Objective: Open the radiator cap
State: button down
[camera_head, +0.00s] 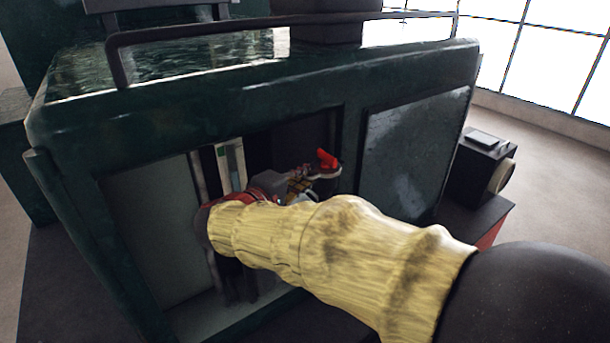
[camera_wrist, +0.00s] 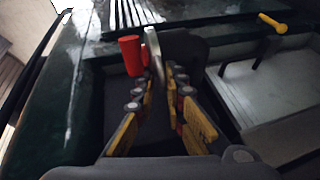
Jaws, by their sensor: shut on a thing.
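A red knob joined to a pale metal rim, which I take to be the radiator cap (camera_head: 326,161), shows in the dark opening of the green tram body in the head view. In the wrist view the red cylinder of the cap (camera_wrist: 131,54) stands just left of the fingertips. A thin curved metal edge beside it runs between the fingers. My gripper (camera_head: 303,178) reaches in at the opening, and its yellow-and-grey fingers (camera_wrist: 163,80) are closed on that metal edge. What lies under the cap is hidden.
The green tram body (camera_head: 60,190) frames the opening, with a closed panel (camera_head: 412,150) to the right. A dark rail (camera_head: 270,27) runs along the top. A yellow-ended lever (camera_wrist: 272,23) stands at the right in the wrist view. Open floor (camera_head: 560,180) lies to the right.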

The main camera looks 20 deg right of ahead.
jog(key=shift+f, duration=0.1)
dwell(0.3)
